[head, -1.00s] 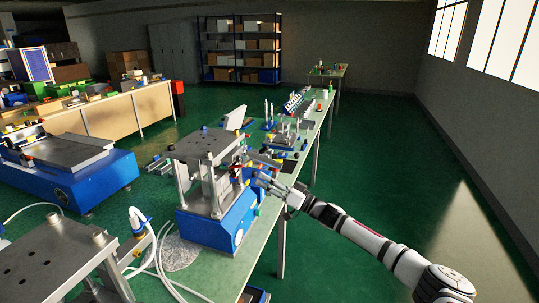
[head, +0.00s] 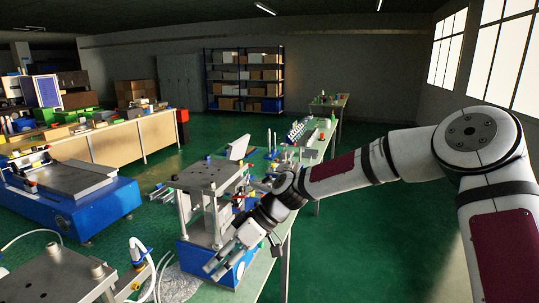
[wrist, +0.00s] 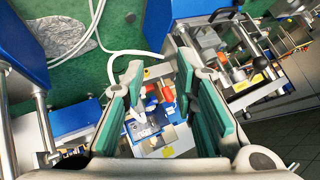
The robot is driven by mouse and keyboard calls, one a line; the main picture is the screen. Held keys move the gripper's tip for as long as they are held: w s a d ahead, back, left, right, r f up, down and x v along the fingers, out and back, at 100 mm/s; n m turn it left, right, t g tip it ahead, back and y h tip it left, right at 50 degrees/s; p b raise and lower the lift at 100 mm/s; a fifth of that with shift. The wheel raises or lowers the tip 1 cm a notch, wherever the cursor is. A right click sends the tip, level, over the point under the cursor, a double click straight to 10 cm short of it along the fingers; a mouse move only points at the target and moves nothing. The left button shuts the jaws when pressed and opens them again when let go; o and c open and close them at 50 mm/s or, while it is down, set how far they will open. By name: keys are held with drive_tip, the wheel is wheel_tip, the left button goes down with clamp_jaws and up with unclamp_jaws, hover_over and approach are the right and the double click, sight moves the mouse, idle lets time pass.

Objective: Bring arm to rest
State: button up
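My white and dark arm comes in from the right of the head view, its elbow raised high. My gripper (head: 224,260) points down and left, in front of the crimping press with a steel top plate (head: 208,172) and blue base (head: 233,272). It hides part of that press; whether it touches the press cannot be told. In the wrist view my gripper (wrist: 158,70) has its two teal-padded fingers apart. Nothing is held between them; small red, blue and yellow parts show beyond the gap.
The green bench (head: 272,262) runs away to the back with several small fixtures on it. Another steel-plated press (head: 55,275) stands at the near left. A blue machine (head: 70,190) is at the left. The green floor (head: 365,235) right of the bench is clear.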

drive_tip(key=s+d+r+m+t+h, duration=0.2)
drive_tip(key=s+d+r+m+h, duration=0.3)
drive_tip(key=d, duration=0.5)
drive_tip(key=s+d+r+m+t+h, duration=0.25)
drive_tip(key=s+d+r, duration=0.3)
drive_tip(key=d, duration=0.45)
drive_tip(key=s+d+r+m+t, duration=0.2)
drive_tip(key=s+d+r+m, duration=0.1)
drive_tip(key=s+d+r, duration=0.1)
drive_tip(key=s+d+r+m+t+h, duration=0.1)
drive_tip(key=s+d+r+m+t, duration=0.1)
drive_tip(key=s+d, duration=0.4)
drive_tip(key=s+r+m, duration=0.1)
drive_tip(key=s+m, duration=0.1)
drive_tip(key=s, duration=0.1)
drive_tip(key=shift+d+r, duration=0.2)
drive_tip(key=shift+r, duration=0.2)
